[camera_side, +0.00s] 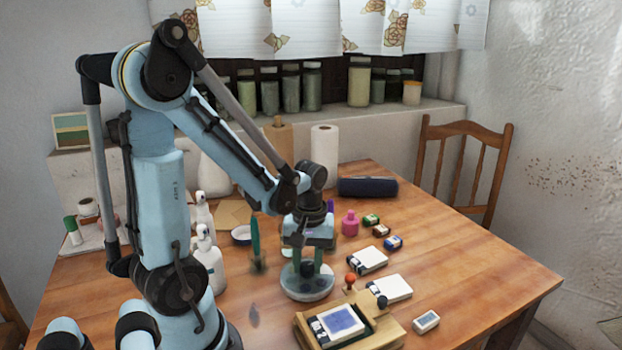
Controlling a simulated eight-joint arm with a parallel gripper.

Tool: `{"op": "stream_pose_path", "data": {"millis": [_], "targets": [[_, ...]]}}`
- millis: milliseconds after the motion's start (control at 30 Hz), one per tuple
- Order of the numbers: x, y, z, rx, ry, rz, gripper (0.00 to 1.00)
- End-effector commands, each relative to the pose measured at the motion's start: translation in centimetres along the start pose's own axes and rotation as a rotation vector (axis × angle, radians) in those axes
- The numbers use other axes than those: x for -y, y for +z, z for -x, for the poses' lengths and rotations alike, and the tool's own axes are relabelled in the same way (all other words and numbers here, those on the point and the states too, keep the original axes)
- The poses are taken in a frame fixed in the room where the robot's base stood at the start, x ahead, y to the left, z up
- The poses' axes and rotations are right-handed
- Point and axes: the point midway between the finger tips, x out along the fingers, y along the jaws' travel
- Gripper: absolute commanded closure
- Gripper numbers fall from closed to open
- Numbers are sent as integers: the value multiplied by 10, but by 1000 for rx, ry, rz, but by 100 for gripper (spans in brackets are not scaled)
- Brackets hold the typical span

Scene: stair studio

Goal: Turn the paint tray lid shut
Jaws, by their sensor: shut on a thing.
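The far side of the tray is partly hidden by the fingers.
A wooden frame (388,333) with a screen and red knob stands in front. White boxes (369,260) and small coloured boxes lie to the right. A teal-handled tool (255,240) and white bottles (210,262) are to the left. The right table side is mostly clear.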

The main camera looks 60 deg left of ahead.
Motion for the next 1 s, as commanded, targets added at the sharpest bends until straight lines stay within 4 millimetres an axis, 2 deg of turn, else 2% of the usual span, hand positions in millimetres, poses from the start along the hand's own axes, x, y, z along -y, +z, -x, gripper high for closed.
{"op": "stream_pose_path", "data": {"millis": [367, 400, 567, 867, 1000], "targets": [[0, 0, 0, -2, 1, 4, 97], [0, 0, 0, -2, 1, 4, 64], [0, 0, 0, -1, 1, 3, 41], [0, 0, 1, -1, 0, 3, 41], [0, 0, 7, 0, 0, 3, 41]]}}
